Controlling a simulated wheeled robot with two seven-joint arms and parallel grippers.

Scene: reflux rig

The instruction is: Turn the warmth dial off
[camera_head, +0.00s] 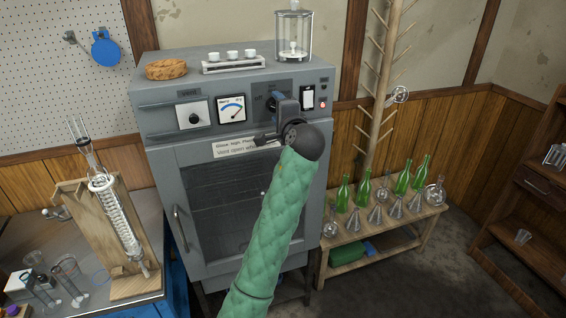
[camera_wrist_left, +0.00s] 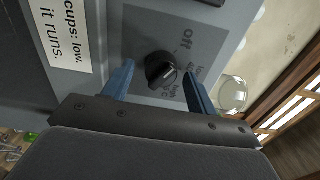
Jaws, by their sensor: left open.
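The warmth dial is a black knob (camera_wrist_left: 160,70) on a dark grey panel with an "off" mark and other labels, on the front of the grey oven (camera_head: 160,131). In the left wrist view its pale pointer line appears turned toward the labels beside "off", not at "off". My left gripper (camera_wrist_left: 158,70) is open, its blue fingers on either side of the knob, with gaps visible. My right gripper is not in view.
Beside the panel are a round-dial gauge (camera_head: 231,109), a vent knob (camera_head: 193,115) and a switch (camera_head: 307,98) with a red light (camera_head: 322,103). A glass jar (camera_head: 293,38) and a cup rack (camera_head: 233,66) stand on top. Green bottles (camera_head: 403,176) stand on a right-hand bench.

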